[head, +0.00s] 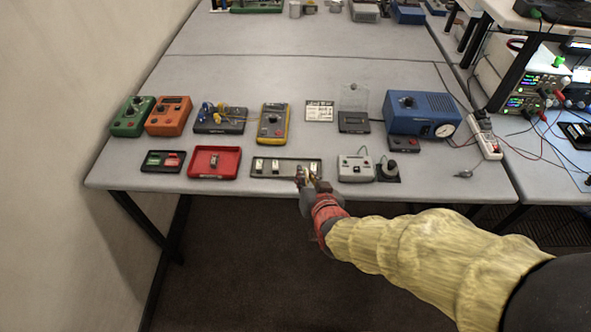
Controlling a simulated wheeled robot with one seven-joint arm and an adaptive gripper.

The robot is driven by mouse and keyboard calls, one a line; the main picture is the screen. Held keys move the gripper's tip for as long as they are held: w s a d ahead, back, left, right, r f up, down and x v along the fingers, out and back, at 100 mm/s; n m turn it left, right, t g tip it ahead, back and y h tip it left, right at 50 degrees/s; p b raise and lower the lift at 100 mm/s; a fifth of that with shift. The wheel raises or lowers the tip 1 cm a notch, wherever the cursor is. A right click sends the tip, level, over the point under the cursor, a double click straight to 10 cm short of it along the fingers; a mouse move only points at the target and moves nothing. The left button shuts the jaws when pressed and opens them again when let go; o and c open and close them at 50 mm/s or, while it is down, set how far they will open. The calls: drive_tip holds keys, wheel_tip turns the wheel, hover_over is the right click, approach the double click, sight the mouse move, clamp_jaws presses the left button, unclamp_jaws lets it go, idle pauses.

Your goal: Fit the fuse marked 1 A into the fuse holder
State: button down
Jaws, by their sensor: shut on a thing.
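My gripper (307,180) is at the front edge of the table, over the right end of a shallow dark tray (268,174). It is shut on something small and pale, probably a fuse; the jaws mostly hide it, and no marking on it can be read. Small pale fuse-like pieces (258,166) lie in the left part of the tray. A black box with a raised clear lid (354,97), which may be the fuse holder, stands behind and to the right of my gripper. I cannot tell for sure.
A red tray (230,165) with one small piece lies left. A light grey box (355,168) and a black knob unit (388,172) stand close right of my gripper. A yellow meter (272,122), a white card (319,111) and a blue machine (422,112) stand behind. The table's back half is largely clear.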

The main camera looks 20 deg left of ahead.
drive_tip(key=b+x, duration=0.1)
drive_tip(key=x, duration=0.4)
drive_tip(key=f+x, duration=0.1)
drive_tip(key=x, duration=0.3)
drive_tip(key=f+b+x, duration=0.1)
drive_tip(key=x, duration=0.4)
drive_tip(key=shift+s+d+f+b, duration=0.15)
drive_tip(key=shift+d+b, duration=0.1)
drive_tip(key=shift+b, duration=0.1)
drive_tip(key=shift+w+a+f+b, duration=0.1)
drive_tip(key=shift+w+f+b, duration=0.2)
drive_tip(key=shift+f, duration=0.55)
drive_tip(key=shift+w+a+f+b, duration=0.1)
drive_tip(key=shift+f+b, duration=0.3)
drive_tip(key=shift+f, duration=0.5)
drive_tip(key=shift+f, duration=0.2)
drive_tip(key=c, duration=1.7)
unclamp_jaws()
drive_tip(key=shift+c, duration=0.2)
